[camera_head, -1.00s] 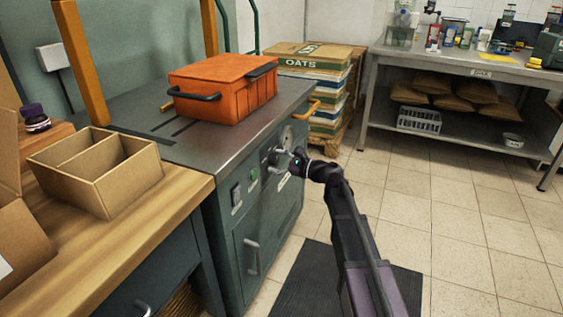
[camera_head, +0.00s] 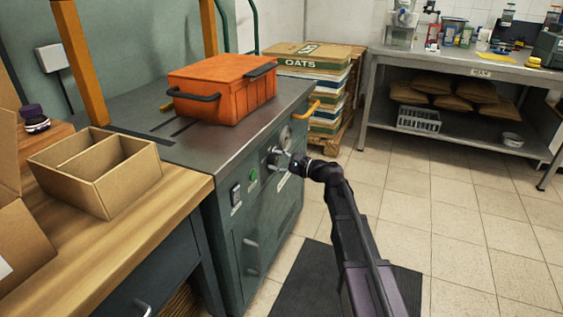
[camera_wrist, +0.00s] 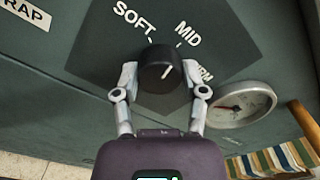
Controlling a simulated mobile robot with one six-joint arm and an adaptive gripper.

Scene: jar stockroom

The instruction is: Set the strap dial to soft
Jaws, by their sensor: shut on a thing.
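The strap dial (camera_wrist: 158,69) is a round black knob on a dark panel in the wrist view. Its white pointer line slants up and right, toward the MID label (camera_wrist: 188,35). The SOFT label (camera_wrist: 134,19) is up and left of the knob, and the FIRM label (camera_wrist: 204,75) is partly hidden by a finger. My gripper (camera_wrist: 160,78) is shut on the knob, one fingertip on each side. In the head view my gripper (camera_head: 287,161) is at the front of the green machine (camera_head: 262,200), and the knob is small there.
A round gauge (camera_wrist: 240,104) is right of the dial. In the head view, a switch (camera_head: 235,195) and a green button (camera_head: 252,176) are left of my gripper. An orange case (camera_head: 222,90) sits on top of the machine. Open floor lies to the right.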

